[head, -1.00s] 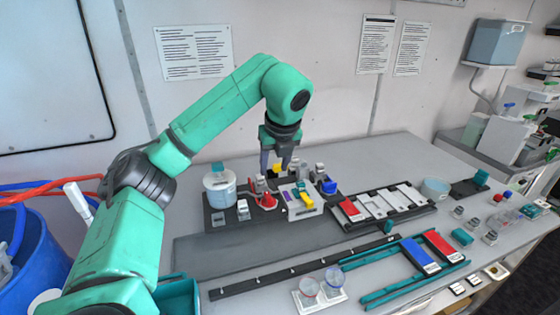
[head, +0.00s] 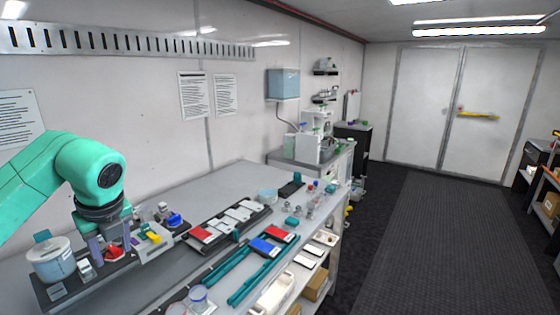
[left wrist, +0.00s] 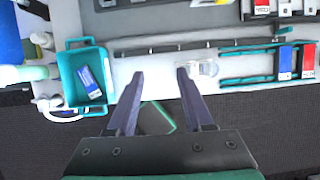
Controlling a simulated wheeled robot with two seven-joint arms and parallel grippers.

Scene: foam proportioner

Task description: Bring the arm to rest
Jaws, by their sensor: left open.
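My left arm comes in from the left in the head view, bent at a green joint, with the gripper (head: 112,243) pointing down by the equipment at the left of the bench. In the left wrist view the two dark fingers of the gripper (left wrist: 158,85) stand apart with nothing between them. Beyond the fingertips are the bench's front edge and a clear cup (left wrist: 208,68). My right gripper does not show.
A white-blue tub (head: 50,262), red and blue cards and teal rails (head: 250,275) crowd the bench. A teal bin (left wrist: 66,80) holding a blue-white card (left wrist: 92,82) hangs near the front edge. The dark floor (head: 420,240) at right is clear.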

